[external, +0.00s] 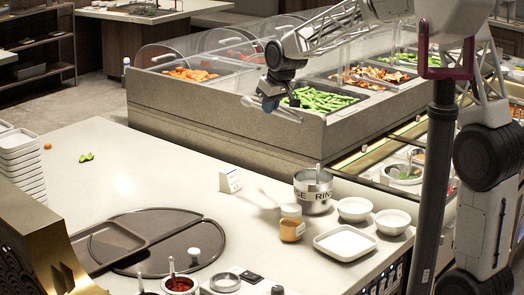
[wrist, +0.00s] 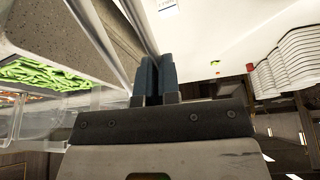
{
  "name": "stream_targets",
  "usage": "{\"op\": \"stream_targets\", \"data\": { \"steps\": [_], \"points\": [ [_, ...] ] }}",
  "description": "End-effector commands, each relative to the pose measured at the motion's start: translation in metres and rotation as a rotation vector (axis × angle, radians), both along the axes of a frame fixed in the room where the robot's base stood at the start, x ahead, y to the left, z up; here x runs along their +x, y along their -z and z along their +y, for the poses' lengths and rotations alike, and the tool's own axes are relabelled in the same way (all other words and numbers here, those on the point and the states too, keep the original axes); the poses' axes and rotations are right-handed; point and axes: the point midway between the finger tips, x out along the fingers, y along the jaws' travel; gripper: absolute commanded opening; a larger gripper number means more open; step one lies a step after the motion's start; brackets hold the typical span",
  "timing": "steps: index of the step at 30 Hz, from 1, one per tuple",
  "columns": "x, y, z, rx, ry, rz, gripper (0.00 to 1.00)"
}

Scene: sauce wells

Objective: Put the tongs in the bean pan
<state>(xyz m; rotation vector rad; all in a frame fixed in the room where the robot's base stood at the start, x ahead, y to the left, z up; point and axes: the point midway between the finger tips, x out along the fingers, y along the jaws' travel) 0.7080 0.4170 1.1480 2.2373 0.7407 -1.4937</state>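The bean pan (external: 352,103) holds green beans and sits in the front row of the stone-sided counter in the external view. Its green beans (wrist: 45,75) also show at the left of the wrist view. My gripper (external: 270,103) is above the counter's front edge, left of the beans. A pale, slim metal piece, which looks like the tongs (external: 250,102), sticks out on the left of the fingers and lies across them. In the wrist view my gripper's fingers (wrist: 158,75) are close together with a narrow gap.
Clear sneeze guards (external: 160,56) stand over the carrot pan (external: 192,75) and its neighbours. A pan of mixed food (external: 358,84) is behind the beans. The white table (external: 170,160) has clear room, with a sign (external: 230,180), a steel pot (external: 313,195) and bowls.

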Motion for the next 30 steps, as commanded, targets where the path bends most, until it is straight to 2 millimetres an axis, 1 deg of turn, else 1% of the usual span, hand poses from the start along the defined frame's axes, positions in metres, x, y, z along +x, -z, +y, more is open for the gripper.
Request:
{"op": "stream_targets", "data": {
  "steps": [1, 8, 18, 23, 30],
  "points": [
    [0.007, -0.001, -0.014, 0.0, 0.016, 0.0, 0.0],
    [0.038, 0.001, -0.068, 0.0, 0.09, 0.001, 0.0],
    [0.086, 0.016, -0.151, 0.0, 0.231, 0.001, 0.0],
    [0.105, 0.024, -0.193, 0.0, 0.299, 0.001, 0.0],
    [0.129, 0.035, -0.257, -0.001, 0.399, 0.0, 0.0]
  ]
}}
